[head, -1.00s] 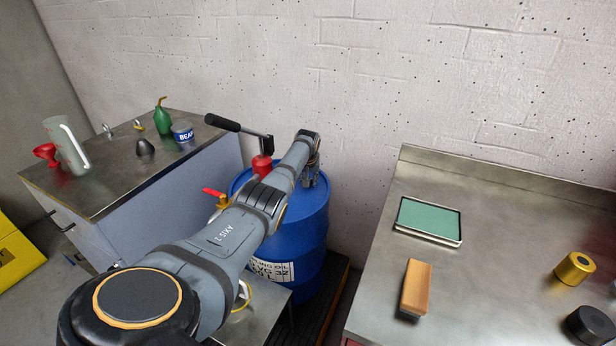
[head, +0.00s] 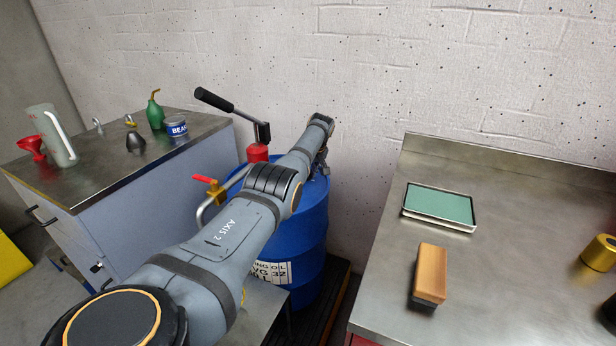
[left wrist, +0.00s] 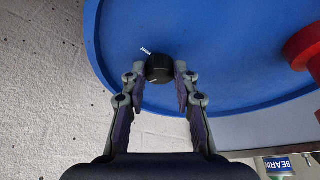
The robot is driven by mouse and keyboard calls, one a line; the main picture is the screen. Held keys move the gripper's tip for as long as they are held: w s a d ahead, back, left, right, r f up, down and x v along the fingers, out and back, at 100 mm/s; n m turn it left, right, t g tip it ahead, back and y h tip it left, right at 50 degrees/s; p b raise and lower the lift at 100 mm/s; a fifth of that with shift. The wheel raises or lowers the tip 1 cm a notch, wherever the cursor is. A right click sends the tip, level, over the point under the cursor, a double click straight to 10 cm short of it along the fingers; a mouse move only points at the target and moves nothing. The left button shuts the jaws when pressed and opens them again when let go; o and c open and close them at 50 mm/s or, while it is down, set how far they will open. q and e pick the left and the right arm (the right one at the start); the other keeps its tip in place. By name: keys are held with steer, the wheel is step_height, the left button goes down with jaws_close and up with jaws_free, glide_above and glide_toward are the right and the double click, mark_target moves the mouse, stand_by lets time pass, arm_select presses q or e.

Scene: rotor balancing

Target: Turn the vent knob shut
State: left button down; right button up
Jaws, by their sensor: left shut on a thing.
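The vent knob (left wrist: 159,68) is a small black round knob on the blue drum's top (left wrist: 210,55), with a small white label beside it. My left gripper (left wrist: 160,84) has its two fingers on either side of the knob and is shut on it. In the head view the left gripper (head: 322,168) points down at the top of the blue drum (head: 308,225), near its far right side. The knob is hidden there by my arm. My right gripper is in neither view.
A red pump (head: 257,153) with a black handle and a brass tap (head: 215,192) with a red lever stand left of my arm. A metal bench (head: 385,290) with a green tray (head: 440,204) and brush (head: 430,273) is at right.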

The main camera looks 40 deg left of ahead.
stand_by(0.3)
arm_select(q)
steer(key=c, duration=1)
jaws_free()
steer(key=shift+r, duration=0.25)
steer(key=v, duration=1.1)
steer(key=shift+d+r, duration=0.2)
steer(key=shift+d, duration=0.1)
steer(key=shift+f, duration=0.1)
